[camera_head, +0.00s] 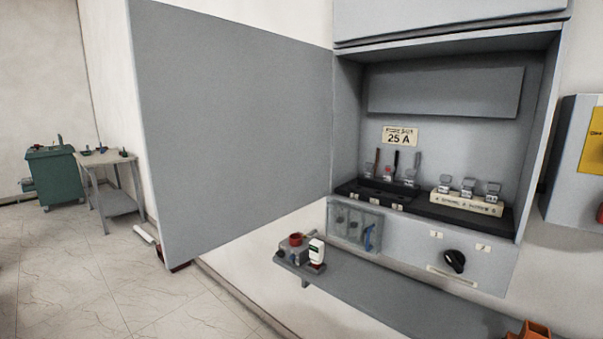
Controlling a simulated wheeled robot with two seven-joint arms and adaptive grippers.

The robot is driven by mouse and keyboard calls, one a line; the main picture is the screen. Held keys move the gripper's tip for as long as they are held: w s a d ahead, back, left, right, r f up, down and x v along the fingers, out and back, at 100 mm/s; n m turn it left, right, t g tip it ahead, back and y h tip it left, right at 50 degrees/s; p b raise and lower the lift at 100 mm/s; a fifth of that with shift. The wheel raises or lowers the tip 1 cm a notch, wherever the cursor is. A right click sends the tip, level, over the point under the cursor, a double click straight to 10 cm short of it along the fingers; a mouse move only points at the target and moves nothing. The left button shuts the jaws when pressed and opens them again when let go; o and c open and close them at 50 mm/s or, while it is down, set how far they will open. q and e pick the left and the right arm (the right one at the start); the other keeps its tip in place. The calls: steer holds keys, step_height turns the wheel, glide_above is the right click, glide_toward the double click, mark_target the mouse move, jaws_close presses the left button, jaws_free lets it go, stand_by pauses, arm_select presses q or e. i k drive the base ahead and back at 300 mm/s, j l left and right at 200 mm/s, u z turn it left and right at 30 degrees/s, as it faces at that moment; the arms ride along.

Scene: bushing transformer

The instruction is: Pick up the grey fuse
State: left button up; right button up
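Several small grey fuse-like pieces stand in an open grey cabinet (345,130). A white labelled rack (466,203) on the right of its black ledge carries 3 grey pieces: a left one (445,183), a middle one (468,187) and a right one (493,191). Farther left, upright levers stand among small pale pieces: a brown one (377,160), a dark one (396,161) and a grey one (415,163). I cannot tell which piece is the grey fuse. Neither of my grippers is in view.
The cabinet door (235,130) stands open to the left. A grey shelf (390,300) below holds a red round item (296,239) and a white device (317,252). A black knob (454,261) sits on the lower panel. An orange item (530,332) is at bottom right.

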mark_target(388, 178)
steer(key=i+j+z, duration=0.4)
steer(key=j, duration=0.25)
steer(key=i+j+z, duration=0.1)
steer(key=j+z, duration=0.35)
steer(key=j, duration=0.2)
steer(key=j+z, duration=0.4)
steer(key=j, duration=0.3)
steer(key=j+z, duration=0.4)
steer(key=j, duration=0.4)
steer(key=l+u, duration=0.5)
steer(key=l, duration=0.5)
